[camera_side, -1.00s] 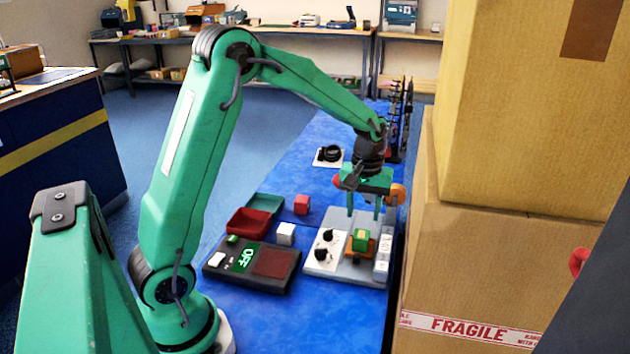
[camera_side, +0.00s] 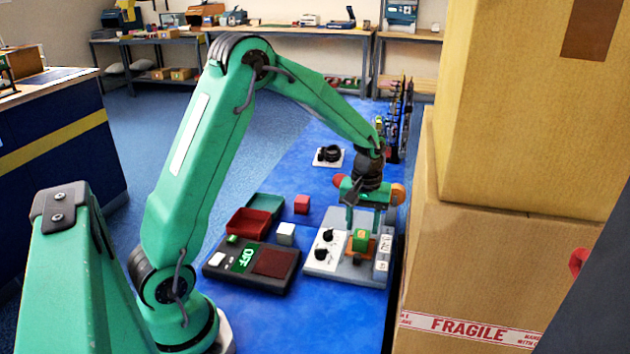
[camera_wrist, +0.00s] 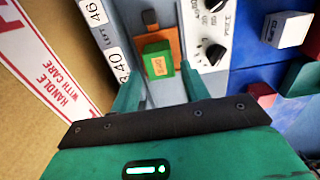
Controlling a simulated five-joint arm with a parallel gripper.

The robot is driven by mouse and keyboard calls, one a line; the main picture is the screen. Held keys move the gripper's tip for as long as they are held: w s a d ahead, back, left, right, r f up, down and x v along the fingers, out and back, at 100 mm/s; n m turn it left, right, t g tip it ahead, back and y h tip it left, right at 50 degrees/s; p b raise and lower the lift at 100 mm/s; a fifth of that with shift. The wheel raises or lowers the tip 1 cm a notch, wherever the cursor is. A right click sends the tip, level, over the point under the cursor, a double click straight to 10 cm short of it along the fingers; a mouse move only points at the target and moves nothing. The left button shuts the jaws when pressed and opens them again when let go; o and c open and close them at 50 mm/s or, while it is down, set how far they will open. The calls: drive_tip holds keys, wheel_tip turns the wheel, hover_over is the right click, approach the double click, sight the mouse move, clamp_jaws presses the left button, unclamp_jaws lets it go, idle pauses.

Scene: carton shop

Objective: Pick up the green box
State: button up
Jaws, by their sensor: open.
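The green box (camera_side: 360,241) sits on an orange pad (camera_side: 371,247) on the grey panel. It has an orange label on top, seen in the wrist view (camera_wrist: 157,64). My gripper (camera_side: 362,225) is above and just behind the box, pointing down, with its fingers apart and nothing between them. In the wrist view, the fingers of my gripper (camera_wrist: 158,86) lie either side of the box's near edge, and the box is just beyond the tips. I cannot tell whether a finger touches it.
The grey panel carries a white plate with black knobs (camera_side: 327,235) left of the box and number labels (camera_side: 383,245) on the right. A white cube (camera_side: 286,233), red cube (camera_side: 301,204), red tray (camera_side: 248,222) and OFF-marked device (camera_side: 270,262) lie left. Cardboard cartons (camera_side: 500,260) wall the right side.

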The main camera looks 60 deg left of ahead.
sight(362, 234)
drive_tip(key=shift+f, duration=2.1)
drive_tip(key=c, duration=0.8)
drive_tip(key=shift+r, duration=0.1)
drive_tip(key=shift+r, duration=4.95)
